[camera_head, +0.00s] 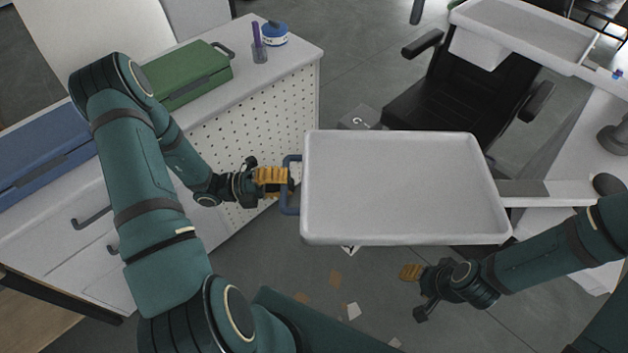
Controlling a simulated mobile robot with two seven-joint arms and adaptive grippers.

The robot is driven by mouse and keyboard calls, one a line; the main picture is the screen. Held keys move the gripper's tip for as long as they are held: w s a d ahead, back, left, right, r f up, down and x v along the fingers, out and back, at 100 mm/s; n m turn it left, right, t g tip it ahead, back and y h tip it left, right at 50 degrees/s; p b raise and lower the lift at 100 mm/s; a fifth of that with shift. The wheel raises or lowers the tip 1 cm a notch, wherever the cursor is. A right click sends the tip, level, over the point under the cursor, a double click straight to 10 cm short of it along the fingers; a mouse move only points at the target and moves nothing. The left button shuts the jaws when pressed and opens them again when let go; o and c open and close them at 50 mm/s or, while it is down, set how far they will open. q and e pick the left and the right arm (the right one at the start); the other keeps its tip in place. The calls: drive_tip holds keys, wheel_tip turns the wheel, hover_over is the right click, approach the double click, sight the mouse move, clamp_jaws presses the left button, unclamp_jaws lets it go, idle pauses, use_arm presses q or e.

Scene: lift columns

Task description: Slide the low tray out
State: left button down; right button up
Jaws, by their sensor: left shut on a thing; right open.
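The low tray (405,185) is a light grey, shallow, rounded rectangle in the middle of the head view. A blue handle (290,184) stands out from its left side. My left gripper (285,181), with orange finger pads, is shut on this blue handle. The tray's right side meets a pale support arm (548,190). My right gripper (412,290) is open and empty, in front of and below the tray's near right corner, apart from it.
A second light tray (525,30) sits higher at the back right. A black chair (455,100) stands behind the low tray. On the left, a white cabinet (265,130) carries a green case (190,80), a blue case (45,155), a pen cup (259,52) and a blue-lidded tub (274,33).

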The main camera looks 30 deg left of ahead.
use_arm(q)
drive_tip(key=shift+s+a, duration=0.25)
drive_tip(key=shift+a, duration=0.15)
drive_tip(key=c, duration=0.9)
unclamp_jaws()
drive_tip(key=v, duration=1.2)
drive_tip(key=shift+a, duration=0.15)
